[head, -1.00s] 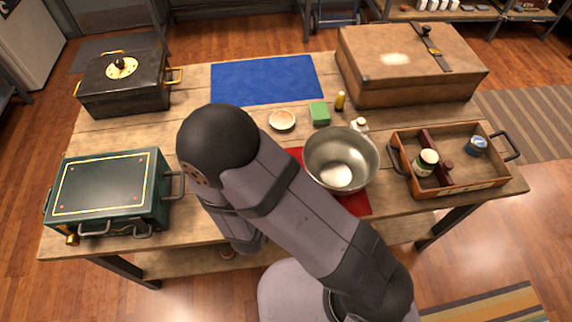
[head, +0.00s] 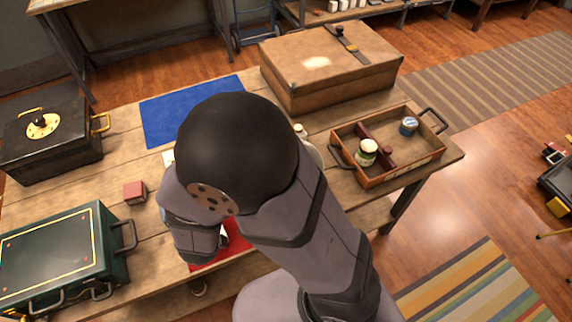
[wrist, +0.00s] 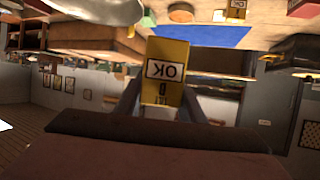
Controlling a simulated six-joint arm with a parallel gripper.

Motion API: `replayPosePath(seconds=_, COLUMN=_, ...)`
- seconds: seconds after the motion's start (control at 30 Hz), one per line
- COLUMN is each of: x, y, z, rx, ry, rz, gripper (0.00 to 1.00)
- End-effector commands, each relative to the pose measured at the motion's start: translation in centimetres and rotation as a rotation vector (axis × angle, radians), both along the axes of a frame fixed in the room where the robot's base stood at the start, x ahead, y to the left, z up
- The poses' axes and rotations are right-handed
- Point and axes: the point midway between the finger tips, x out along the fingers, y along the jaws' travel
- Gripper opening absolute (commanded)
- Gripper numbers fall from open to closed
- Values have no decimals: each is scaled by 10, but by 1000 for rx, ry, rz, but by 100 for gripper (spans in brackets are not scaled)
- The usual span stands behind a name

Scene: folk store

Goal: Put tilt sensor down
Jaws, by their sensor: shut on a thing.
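My gripper (wrist: 163,92) is shut on a yellow block-like thing with a white "OK" label, which I take to be the tilt sensor (wrist: 168,62). It sits between the two dark fingers in the wrist view, where the picture is upside down. In the head view my own arm hides the gripper and the sensor. A red mat (head: 229,248) shows partly below the arm. The blue mat (head: 170,120) lies at the back of the table and also shows in the wrist view (wrist: 213,38).
A teal case (head: 60,262) and a black box (head: 50,150) stand left, with a small red box (head: 134,192) between them and my arm. A brown suitcase (head: 320,72) and an open wooden tray (head: 408,176) with jars stand right. The metal bowl (wrist: 95,8) shows in the wrist view.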

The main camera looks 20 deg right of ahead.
Motion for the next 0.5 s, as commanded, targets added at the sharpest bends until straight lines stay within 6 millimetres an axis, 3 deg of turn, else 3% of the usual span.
replayPosePath(seconds=0.5, x=83, y=-50, z=27, rx=-1, ry=-1, rz=191, gripper=8)
